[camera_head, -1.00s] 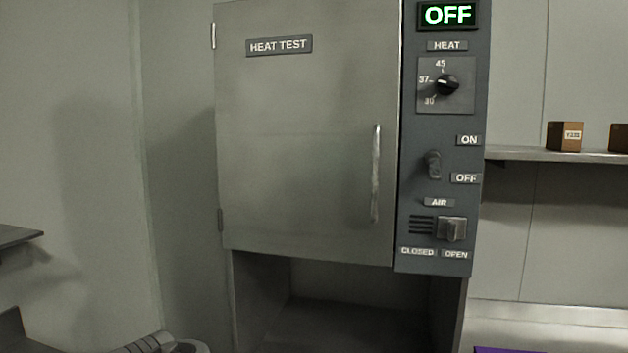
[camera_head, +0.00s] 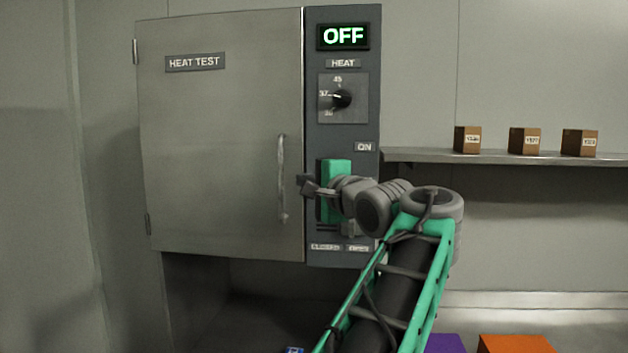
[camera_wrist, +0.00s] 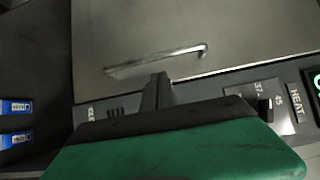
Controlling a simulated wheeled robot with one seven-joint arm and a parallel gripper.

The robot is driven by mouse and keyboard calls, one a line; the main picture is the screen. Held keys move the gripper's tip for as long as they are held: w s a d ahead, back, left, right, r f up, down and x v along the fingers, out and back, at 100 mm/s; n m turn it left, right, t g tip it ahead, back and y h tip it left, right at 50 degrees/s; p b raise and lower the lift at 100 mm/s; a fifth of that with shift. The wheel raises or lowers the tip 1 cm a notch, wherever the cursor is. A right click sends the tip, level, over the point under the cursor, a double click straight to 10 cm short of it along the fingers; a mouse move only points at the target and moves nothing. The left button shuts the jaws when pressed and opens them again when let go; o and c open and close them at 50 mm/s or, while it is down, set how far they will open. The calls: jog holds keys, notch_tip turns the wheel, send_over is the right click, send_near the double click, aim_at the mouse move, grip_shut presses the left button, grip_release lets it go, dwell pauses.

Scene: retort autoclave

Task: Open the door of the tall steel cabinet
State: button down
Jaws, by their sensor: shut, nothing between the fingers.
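The tall steel cabinet's door (camera_head: 215,150) is shut and carries a HEAT TEST label, with hinges on its left edge. Its vertical bar handle (camera_head: 282,178) is near the door's right edge; the handle also shows in the wrist view (camera_wrist: 150,63). My gripper (camera_head: 304,186) is shut and empty. It is in front of the cabinet, just right of the handle in the head view, and apart from it as far as I can tell. In the wrist view the closed fingers (camera_wrist: 161,78) point toward the handle. My arm hides the ON/OFF switch and most of the air control.
The control panel (camera_head: 365,110) right of the door has a heat dial (camera_head: 341,99) and a green OFF display (camera_head: 343,37). A shelf (camera_head: 430,156) at right holds small brown boxes (camera_head: 467,139). Purple (camera_head: 446,344) and orange (camera_head: 515,344) items are at the bottom. Blue labelled items (camera_wrist: 15,107) show in the wrist view.

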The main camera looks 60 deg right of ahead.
aim_at(293, 178)
jog(key=p+x, duration=0.1)
jog(key=x, duration=0.5)
jog(key=shift+d, duration=0.1)
jog(key=shift+a, duration=0.3)
jog(key=shift+s, duration=0.1)
